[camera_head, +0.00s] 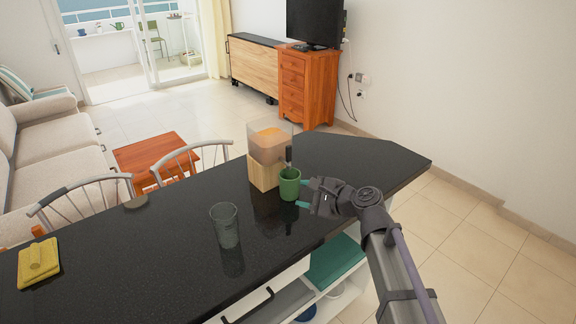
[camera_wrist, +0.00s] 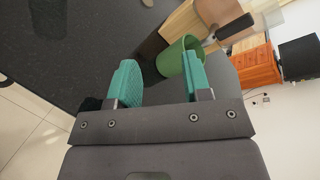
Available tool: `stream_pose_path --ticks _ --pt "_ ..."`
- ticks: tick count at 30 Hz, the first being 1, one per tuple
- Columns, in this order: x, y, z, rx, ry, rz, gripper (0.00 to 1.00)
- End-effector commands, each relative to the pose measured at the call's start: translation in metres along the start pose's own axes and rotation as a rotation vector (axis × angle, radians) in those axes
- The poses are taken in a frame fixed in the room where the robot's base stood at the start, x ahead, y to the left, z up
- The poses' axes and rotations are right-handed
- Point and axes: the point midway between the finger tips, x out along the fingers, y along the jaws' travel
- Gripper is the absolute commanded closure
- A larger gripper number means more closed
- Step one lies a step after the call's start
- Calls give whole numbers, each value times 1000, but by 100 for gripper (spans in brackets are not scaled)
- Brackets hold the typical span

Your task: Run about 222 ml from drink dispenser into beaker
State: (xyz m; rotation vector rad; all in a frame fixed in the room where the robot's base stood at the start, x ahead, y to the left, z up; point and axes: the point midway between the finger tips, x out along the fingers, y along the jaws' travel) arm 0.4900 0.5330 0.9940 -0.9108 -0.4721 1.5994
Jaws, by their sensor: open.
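The drink dispenser (camera_head: 267,145) stands on the dark counter, with a wooden base and a clear tank holding orange liquid. Its dark tap (camera_head: 288,155) faces right. A green beaker (camera_head: 290,184) stands upright under or close to the tap; exact alignment is unclear. My gripper (camera_head: 310,192) is open just right of the beaker. In the wrist view, my gripper (camera_wrist: 160,62) has its teal fingers apart, and the beaker (camera_wrist: 174,58) shows beyond them, partly behind the right finger. The wooden dispenser base (camera_wrist: 186,28) is behind it. The beaker's inside is not clear to see.
A grey-tinted glass (camera_head: 226,227) stands on the counter (camera_head: 170,260) left of the beaker. A yellow sponge or cloth (camera_head: 39,262) lies at far left. Chairs (camera_head: 90,200) line the far side. The counter between glass and sponge is clear.

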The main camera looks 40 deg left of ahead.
Motion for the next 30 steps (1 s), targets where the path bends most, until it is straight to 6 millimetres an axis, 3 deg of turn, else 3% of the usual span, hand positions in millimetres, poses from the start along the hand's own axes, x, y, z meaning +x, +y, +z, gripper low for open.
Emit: stream_pose_path --ticks 1,3,7,13,17,27,30 --pt "19 -32 0 252 -55 -130 55" --pt "14 -68 -4 579 -118 -278 55" --pt "6 -83 -10 867 -168 -373 55" --pt "8 -84 -11 903 -173 -371 55" --pt "21 -90 -12 901 -172 -370 55" --pt "91 -119 -13 899 -172 -369 55" --pt "102 -124 -12 898 -172 -369 55"
